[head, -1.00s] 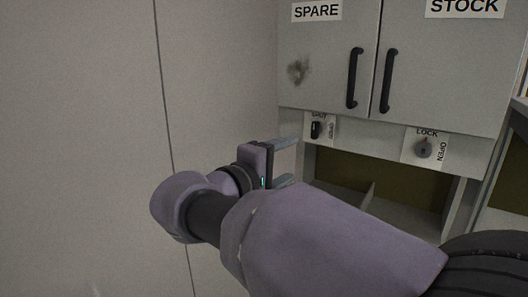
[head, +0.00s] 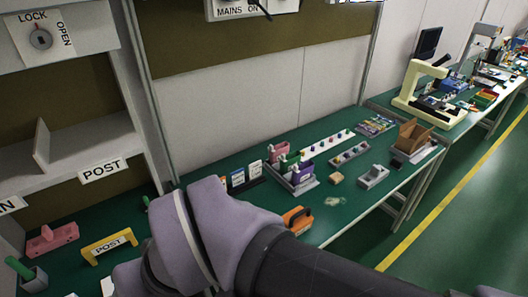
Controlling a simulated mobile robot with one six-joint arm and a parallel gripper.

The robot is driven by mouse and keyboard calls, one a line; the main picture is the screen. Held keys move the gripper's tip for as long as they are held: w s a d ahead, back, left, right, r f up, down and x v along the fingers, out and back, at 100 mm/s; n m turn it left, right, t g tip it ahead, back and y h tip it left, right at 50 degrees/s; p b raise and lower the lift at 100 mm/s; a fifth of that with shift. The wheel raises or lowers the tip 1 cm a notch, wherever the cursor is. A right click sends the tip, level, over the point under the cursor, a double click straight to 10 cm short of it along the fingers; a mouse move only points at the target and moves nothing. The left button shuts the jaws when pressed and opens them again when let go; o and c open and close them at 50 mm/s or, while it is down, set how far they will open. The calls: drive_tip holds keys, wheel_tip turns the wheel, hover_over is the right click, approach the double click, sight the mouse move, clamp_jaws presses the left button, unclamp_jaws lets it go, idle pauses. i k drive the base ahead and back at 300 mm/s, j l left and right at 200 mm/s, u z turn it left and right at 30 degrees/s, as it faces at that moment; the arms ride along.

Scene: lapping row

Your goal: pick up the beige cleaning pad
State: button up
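A small beige block (head: 336,178), which looks like the cleaning pad, lies on the green bench top (head: 232,158) right of the middle of the head view. It is between a purple bin (head: 301,173) and a grey fixture (head: 373,176). A pale smudge (head: 334,201) marks the bench just in front of it. My arm crosses the lower middle of the view, to the left of and nearer than the block. My gripper is out of view, so whether it is open or shut does not show.
An orange-handled tool (head: 297,219) lies between my arm and the block. A cardboard box (head: 412,137) stands to the right, and a row of small parts (head: 320,142) lies behind. The floor aisle (head: 440,215) is clear.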

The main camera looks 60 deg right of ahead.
sight(336, 178)
drive_tip(key=z, duration=2.5)
drive_tip(key=u, duration=2.55)
drive_tip(key=z, duration=2.55)
drive_tip(key=i+l+u, duration=0.6)
drive_tip(key=l, duration=0.2)
drive_tip(key=i+l+u, duration=0.2)
drive_tip(key=l, duration=0.15)
drive_tip(key=i+l+u, duration=0.2)
drive_tip(key=l, duration=0.15)
drive_tip(key=l+u, duration=0.2)
drive_tip(key=l, duration=0.15)
